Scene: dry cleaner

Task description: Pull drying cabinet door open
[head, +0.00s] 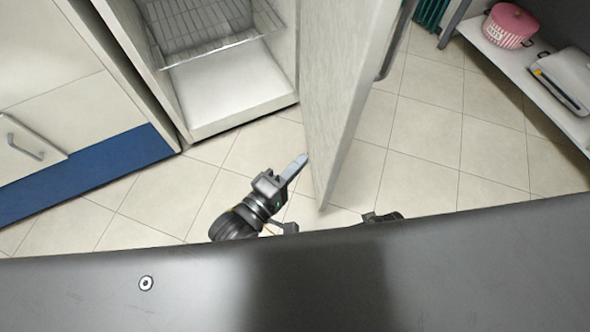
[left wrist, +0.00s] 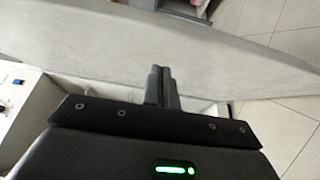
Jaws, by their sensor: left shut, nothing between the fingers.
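The drying cabinet (head: 240,117) stands open at the top of the head view, with a pale interior. Its door (head: 342,90) is swung far out from the cabinet front and hangs edge-on. The door handle (head: 390,55) is on its right, outer face. My left gripper (head: 303,160) is shut and empty, with its fingertips at the inner side of the door near the free end. In the left wrist view the shut fingers (left wrist: 161,80) point at the pale door panel (left wrist: 150,45); contact cannot be told. A small dark part (head: 382,217) right of the door may be my right gripper, mostly hidden.
A wire rack (head: 215,45) is inside the cabinet. Pale cupboards (head: 50,110) with a blue base strip (head: 90,175) stand left. A shelf (head: 545,85) at the right holds a pink pot (head: 510,25) and a flat grey item (head: 560,80). Tiled floor (head: 440,130) right of the door is clear.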

